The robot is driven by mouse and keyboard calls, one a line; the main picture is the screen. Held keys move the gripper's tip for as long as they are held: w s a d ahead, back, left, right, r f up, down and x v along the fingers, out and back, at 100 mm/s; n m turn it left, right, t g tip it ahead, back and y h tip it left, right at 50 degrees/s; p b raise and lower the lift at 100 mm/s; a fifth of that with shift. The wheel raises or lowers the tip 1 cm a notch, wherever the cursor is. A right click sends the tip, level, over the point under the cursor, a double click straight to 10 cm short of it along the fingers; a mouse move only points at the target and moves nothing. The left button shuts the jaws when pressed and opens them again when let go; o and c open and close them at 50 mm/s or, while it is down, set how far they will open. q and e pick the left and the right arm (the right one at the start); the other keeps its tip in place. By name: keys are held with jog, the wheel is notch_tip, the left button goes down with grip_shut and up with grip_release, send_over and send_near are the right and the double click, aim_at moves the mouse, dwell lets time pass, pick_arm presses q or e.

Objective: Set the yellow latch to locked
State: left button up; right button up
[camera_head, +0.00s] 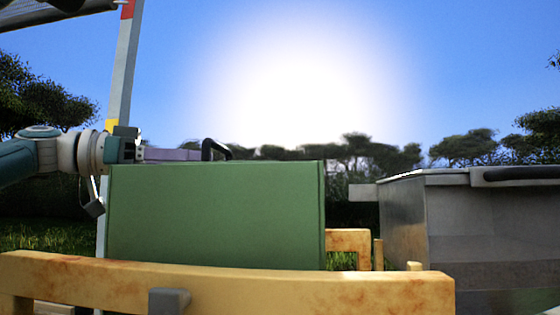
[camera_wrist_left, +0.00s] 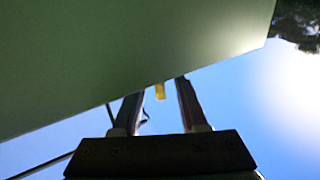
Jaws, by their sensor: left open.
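The green box (camera_head: 215,215) stands in the middle of the head view, with a dark handle (camera_head: 212,148) above its top. My left gripper (camera_head: 138,147) is at the box's upper left corner, level with its top edge. In the left wrist view the box's green face (camera_wrist_left: 110,60) fills the upper left. A small yellow piece (camera_wrist_left: 160,91) sticks out past its edge, between the two open fingers; it looks like the latch. I cannot tell whether the fingers touch it, nor its setting. No latch shows clearly in the head view. My right gripper is not in view.
A wooden rail (camera_head: 230,285) with a grey block (camera_head: 168,301) crosses in front of the box. A grey metal box (camera_head: 405,215) with a dark handle (camera_head: 520,173) stands at right. A pale post (camera_head: 123,75) with red and yellow bands rises behind my left gripper.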

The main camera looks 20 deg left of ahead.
pick_arm(q)
jog(key=shift+s+a+f, duration=0.1)
jog(key=shift+s+a, duration=0.2)
jog(key=shift+a, duration=0.05)
jog(key=b+v, duration=0.3)
jog(key=v, duration=0.6)
